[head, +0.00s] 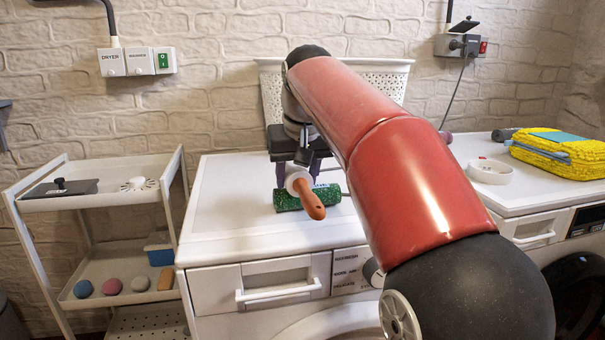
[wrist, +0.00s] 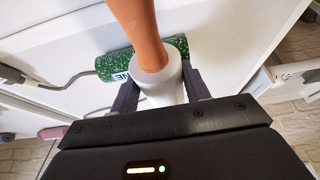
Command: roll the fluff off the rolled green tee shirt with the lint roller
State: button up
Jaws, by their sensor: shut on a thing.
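The rolled green tee shirt (head: 287,201) lies on the white washer top, speckled with white fluff and showing a white printed patch. It also shows in the wrist view (wrist: 117,68), partly hidden by the lint roller. My gripper (head: 300,160) is shut on the lint roller (head: 311,201), which has an orange handle and a white roller head. In the wrist view the white head (wrist: 162,88) is between my fingers (wrist: 162,92), and the handle points away across the shirt. The roller overlaps the shirt; I cannot tell whether they touch.
A white basket (head: 385,82) stands behind my arm. On the right machine are a white round dish (head: 490,171) and a folded yellow towel (head: 560,155). A white shelf cart (head: 110,203) stands at left. The washer top (head: 225,215) is clear left of the shirt.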

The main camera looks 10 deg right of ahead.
jog(key=shift+a, duration=0.85)
jog(key=shift+w+d, duration=0.1)
jog(key=shift+d, duration=4.15)
notch_tip(320, 180, up, 8)
jog(key=b, duration=0.5)
send_over(328, 186)
jog(key=s, duration=0.2)
jog(key=f, duration=0.7)
jog(key=shift+w, duration=0.2)
jog(key=shift+f+b, duration=0.5)
jog(key=shift+b, duration=0.1)
